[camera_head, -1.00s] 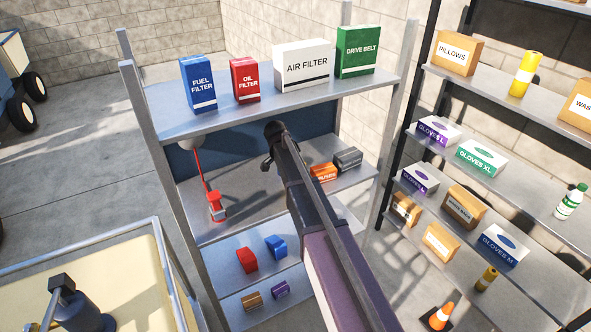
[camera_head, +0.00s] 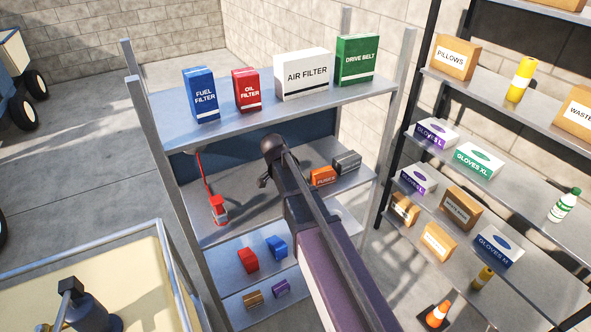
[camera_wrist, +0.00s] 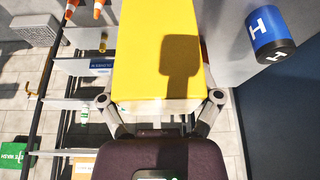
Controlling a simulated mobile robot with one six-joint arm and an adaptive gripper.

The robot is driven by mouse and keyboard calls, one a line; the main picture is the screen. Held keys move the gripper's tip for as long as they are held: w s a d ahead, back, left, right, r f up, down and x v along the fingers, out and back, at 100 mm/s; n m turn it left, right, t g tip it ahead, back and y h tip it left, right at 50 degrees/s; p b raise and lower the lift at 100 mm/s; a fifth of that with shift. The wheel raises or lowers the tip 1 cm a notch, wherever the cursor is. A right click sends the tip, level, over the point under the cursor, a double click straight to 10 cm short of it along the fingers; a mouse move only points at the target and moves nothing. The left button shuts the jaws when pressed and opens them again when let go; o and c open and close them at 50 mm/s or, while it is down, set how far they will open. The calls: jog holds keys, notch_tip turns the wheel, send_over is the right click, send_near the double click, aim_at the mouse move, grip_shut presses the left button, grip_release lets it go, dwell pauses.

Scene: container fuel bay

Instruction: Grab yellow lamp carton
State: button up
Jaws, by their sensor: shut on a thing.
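The yellow lamp carton (camera_wrist: 150,30) fills the upper middle of the wrist view, with a dark shadow on its face. My gripper (camera_wrist: 165,98) is shut on it, one finger at each side of its near end. Any lettering on the carton is not visible. In the head view my arm reaches into the middle level of the grey shelf unit (camera_head: 165,125), and neither the carton nor my fingertips can be made out there.
A blue cylinder marked H (camera_wrist: 268,30) stands close right of the carton in the wrist view. An orange fuses box (camera_head: 322,177) and a red tool (camera_head: 219,209) are on the middle shelf. Filter boxes line the top shelf. A second rack (camera_head: 440,80) stands right.

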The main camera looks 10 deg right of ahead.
jog(key=s+a, duration=0.1)
jog(key=s, duration=0.5)
jog(key=shift+a+r, duration=0.15)
jog(key=shift+r, duration=0.15)
